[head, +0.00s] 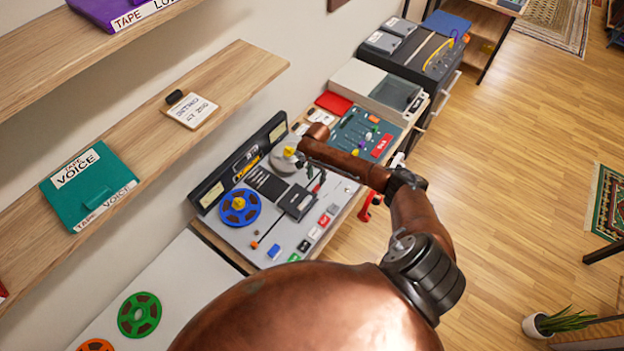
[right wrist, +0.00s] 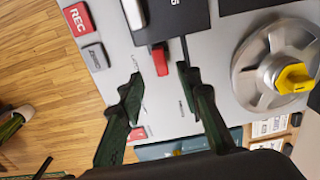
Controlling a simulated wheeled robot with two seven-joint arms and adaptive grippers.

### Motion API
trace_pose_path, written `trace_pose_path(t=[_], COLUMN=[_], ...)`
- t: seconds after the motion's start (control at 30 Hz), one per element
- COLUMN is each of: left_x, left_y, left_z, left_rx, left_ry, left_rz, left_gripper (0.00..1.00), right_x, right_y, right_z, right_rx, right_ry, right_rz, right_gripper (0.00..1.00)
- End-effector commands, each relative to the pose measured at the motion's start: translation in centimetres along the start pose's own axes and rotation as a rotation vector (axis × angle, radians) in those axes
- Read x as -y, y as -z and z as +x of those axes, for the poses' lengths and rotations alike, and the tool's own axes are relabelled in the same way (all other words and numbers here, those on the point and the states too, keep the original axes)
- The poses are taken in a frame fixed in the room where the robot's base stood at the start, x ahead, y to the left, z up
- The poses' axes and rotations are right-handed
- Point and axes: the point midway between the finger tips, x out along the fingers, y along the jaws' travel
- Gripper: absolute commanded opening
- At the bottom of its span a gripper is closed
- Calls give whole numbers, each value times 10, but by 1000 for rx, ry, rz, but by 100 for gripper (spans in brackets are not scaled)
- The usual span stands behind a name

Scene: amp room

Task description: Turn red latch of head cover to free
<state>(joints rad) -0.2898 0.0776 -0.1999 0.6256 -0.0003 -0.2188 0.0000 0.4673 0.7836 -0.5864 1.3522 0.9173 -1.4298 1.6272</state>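The tape machine (head: 285,240) stands on a worktop, with a dark head cover (head: 298,202) near its middle. In the right wrist view the head cover (right wrist: 172,14) is at the top, with the small red latch (right wrist: 159,60) at its lower edge. The latch looks lengthwise, pointing toward my gripper. My right gripper (right wrist: 160,82) is open, its two dark fingers spread on either side of the latch and a little short of it. I see no contact, but the height above the deck is hard to tell. My left gripper is not in view.
A grey reel (right wrist: 277,66) with a yellow hub lies right of the fingers. Red REC (right wrist: 78,18) and grey buttons lie left. A blue reel (head: 239,208) sits on the deck. A mixer panel (head: 365,134) stands beyond; wooden shelves (head: 190,110) are at left.

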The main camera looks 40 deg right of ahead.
Motion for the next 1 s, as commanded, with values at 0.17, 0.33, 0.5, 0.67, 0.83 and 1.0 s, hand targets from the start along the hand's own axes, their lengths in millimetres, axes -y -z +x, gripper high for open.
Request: trace_pose_path(t=[0.17, 0.33, 0.5, 0.67, 0.83, 1.0], left_x=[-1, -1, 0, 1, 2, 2], left_y=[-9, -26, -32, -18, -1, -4], left_z=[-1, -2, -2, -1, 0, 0], left_rx=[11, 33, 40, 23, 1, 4], left_ry=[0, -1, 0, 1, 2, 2], left_rz=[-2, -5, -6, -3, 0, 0], left_gripper=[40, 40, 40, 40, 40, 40], right_x=[-6, -12, -11, -11, -10, -9], right_y=[5, 8, 9, 9, 8, 8], right_z=[14, 42, 65, 75, 77, 76], right_rx=[2, 2, 1, 0, 0, 0], right_ry=[-3, -3, -1, 0, 0, 0], right_rz=[23, 31, 30, 30, 27, 25], right_gripper=[32, 32, 32, 32, 32, 28])
